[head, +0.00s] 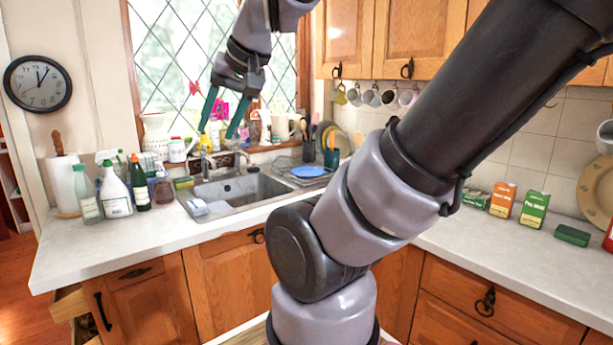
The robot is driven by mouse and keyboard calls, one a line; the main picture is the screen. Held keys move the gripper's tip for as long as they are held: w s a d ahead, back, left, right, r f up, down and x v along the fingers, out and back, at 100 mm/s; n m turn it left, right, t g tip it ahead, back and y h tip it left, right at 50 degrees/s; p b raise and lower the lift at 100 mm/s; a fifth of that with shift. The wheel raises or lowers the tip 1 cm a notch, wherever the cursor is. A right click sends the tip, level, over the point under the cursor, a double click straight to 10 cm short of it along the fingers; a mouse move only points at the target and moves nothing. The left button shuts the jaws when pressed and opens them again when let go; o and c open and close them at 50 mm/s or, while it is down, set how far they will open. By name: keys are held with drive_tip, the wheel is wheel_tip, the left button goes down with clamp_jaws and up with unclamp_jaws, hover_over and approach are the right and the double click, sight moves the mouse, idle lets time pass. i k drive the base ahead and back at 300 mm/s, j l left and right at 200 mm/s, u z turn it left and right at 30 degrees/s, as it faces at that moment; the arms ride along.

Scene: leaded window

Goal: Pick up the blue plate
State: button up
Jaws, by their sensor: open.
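The blue plate (307,171) lies flat on the dark drying rack to the right of the sink, in the back corner of the counter. My gripper (221,117) hangs in front of the leaded window, above the sink and to the left of the plate. Its two green fingers are spread apart, point downward and hold nothing. The plate looks clear of the gripper, with its upper face in view.
The sink (236,190) and its faucet (238,155) lie below my gripper. Bottles (115,190) stand left of the sink. A dark utensil holder (331,157) stands behind the plate. Mugs (372,97) hang under the cabinets. The front counter (150,235) is clear.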

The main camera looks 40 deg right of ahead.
sight(308, 171)
drive_tip(key=i+l+z, duration=0.4)
drive_tip(key=i+z, duration=0.8)
drive_tip(key=i+l, duration=0.05)
